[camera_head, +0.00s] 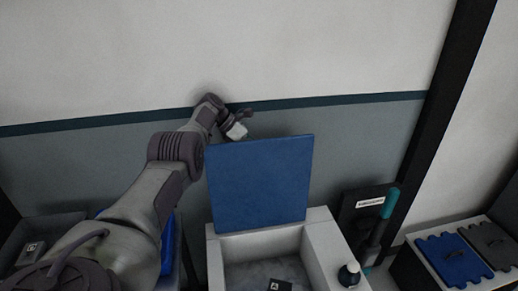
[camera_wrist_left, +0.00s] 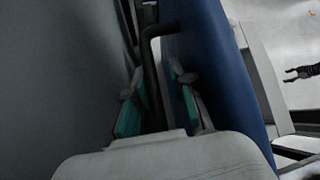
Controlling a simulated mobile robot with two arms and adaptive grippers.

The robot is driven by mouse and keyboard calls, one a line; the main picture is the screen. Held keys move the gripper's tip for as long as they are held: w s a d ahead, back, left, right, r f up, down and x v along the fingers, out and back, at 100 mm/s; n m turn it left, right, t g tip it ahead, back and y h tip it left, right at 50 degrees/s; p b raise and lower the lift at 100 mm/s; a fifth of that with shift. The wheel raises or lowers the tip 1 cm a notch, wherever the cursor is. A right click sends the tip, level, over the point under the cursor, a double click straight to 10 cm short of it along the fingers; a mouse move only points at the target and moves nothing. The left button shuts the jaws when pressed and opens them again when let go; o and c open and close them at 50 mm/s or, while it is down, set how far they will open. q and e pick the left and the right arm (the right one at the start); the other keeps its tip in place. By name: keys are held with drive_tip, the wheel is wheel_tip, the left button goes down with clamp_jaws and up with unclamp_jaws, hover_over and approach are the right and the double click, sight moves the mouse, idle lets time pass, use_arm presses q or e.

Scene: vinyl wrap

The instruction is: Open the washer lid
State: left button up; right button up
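The blue washer lid (camera_head: 260,184) stands raised and roughly upright at the back of the white washer (camera_head: 323,243), whose tub is open to view. My left arm reaches in from the left, and my left gripper (camera_head: 238,128) is at the lid's upper left edge, by the wall. In the left wrist view, its teal-padded fingers (camera_wrist_left: 158,108) are apart, with a dark bent bar (camera_wrist_left: 152,75) between them. The blue lid (camera_wrist_left: 215,70) is close on the right there. A small dark pronged shape (camera_wrist_left: 300,73) at the right edge may be my right gripper; it is too small to be sure.
A grey wall (camera_head: 340,125) stands close behind the washer. A dark bottle-like item (camera_head: 349,274) stands on the washer's right rim. A dark panel with a teal-handled tool (camera_head: 389,203) is to the right, then a bin with blue (camera_head: 455,259) and dark lids. A small labelled block (camera_head: 280,285) lies in the tub.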

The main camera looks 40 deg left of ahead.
use_arm(q)
drive_tip(key=shift+r, duration=0.25)
wheel_tip(320, 180, up, 10)
drive_tip(key=shift+f, duration=0.25)
drive_tip(key=shift+f, duration=0.1)
idle(0.5)
